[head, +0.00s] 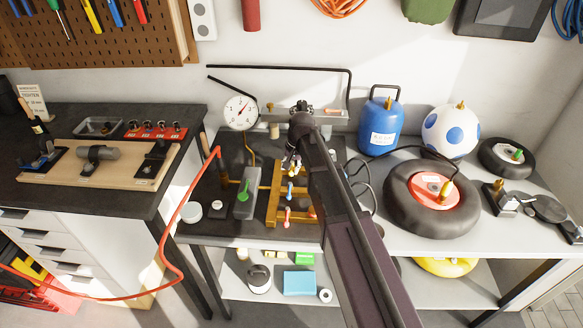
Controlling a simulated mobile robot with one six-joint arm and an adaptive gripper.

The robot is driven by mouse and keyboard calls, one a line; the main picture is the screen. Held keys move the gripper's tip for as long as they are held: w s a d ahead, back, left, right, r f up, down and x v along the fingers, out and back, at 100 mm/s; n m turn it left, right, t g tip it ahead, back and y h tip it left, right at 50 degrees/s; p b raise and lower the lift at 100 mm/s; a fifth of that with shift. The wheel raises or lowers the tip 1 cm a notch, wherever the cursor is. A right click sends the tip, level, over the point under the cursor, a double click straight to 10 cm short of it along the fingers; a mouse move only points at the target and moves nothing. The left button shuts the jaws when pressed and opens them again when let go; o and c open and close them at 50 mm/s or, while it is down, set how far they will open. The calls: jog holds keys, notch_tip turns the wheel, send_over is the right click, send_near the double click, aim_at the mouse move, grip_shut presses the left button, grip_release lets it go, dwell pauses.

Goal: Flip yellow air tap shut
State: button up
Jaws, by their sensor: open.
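A brass-coloured pipe manifold (273,205) stands on the dark mat on the bench, left of my arm. A blue tap handle (290,190) and a pink-red tap handle (287,214) show on it, one in front of the other. I cannot make out a separate yellow tap handle; my arm and gripper cover part of the manifold. My gripper (291,165) is open and small in view, over the manifold's rear part. Whether it touches a tap is too small to tell.
A grey box with a green lever (243,197) stands left of the manifold. A pressure gauge (240,112) is behind it. A blue tank (380,122), a ball (451,131) and a tyre (403,212) stand to the right. A red hose (179,232) hangs at left.

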jog(key=shift+a+r+m, duration=0.2)
jog(key=shift+m, duration=0.4)
notch_tip(320, 180, up, 13)
jog(key=d+p, duration=0.3)
jog(key=p, duration=1.1)
jog(key=s+d+f+n+b, duration=0.1)
jog(key=s+d+f+b, duration=0.3)
jog(key=s+d, duration=0.1)
jog(key=s+d+f+n+h+b, duration=0.1)
jog(key=s+d+f+b, duration=0.2)
jog(key=s+d, duration=0.3)
jog(key=s+d+f+n+h+b, duration=0.1)
jog(key=s+d+f+b, duration=0.3)
jog(key=s, duration=0.5)
jog(key=shift+s+d+f+b, duration=0.1)
jog(key=shift+d+f+b, duration=0.15)
jog(key=shift+d, duration=0.2)
jog(key=shift+s+d+f+b, duration=0.1)
jog(key=shift+d+b, duration=0.15)
jog(key=shift+d, duration=0.15)
jog(key=shift+s+d+f+n, duration=0.3)
jog(key=shift+s+d, duration=0.1)
jog(key=shift+s, duration=0.15)
jog(key=shift+s, duration=0.1)
